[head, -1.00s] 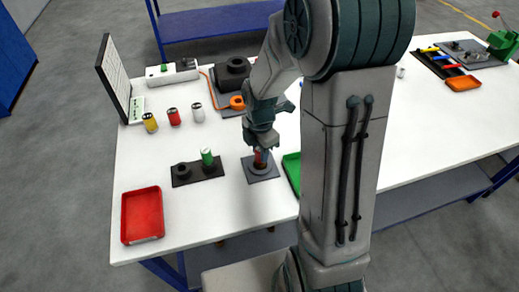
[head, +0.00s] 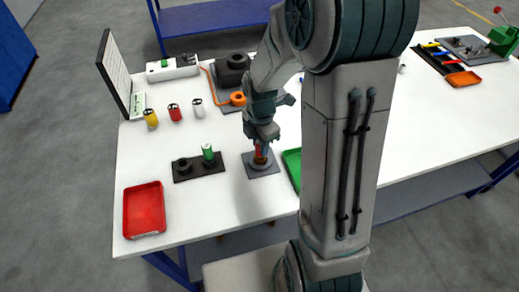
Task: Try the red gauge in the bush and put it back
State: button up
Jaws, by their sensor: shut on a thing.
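My gripper (head: 262,143) is shut on the red gauge (head: 258,151) and holds it upright, directly over the bush (head: 261,161) on a dark grey square plate (head: 264,172). The bush shows as a brass-coloured ring under the gauge. I cannot tell whether the gauge's lower end is inside the bush or just above it. A black gauge holder (head: 199,174) lies left of the plate. A green gauge (head: 208,153) stands in its right place, and its left socket (head: 184,164) is empty.
A red tray (head: 144,210) lies at the front left. Yellow (head: 151,118), red (head: 174,112) and silver (head: 198,109) cans stand behind the holder. A green tray (head: 292,166) is close to the plate's right, partly hidden by my arm.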

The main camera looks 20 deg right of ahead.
jog(key=shift+r+p, duration=2.45)
jog(key=shift+r, duration=0.75)
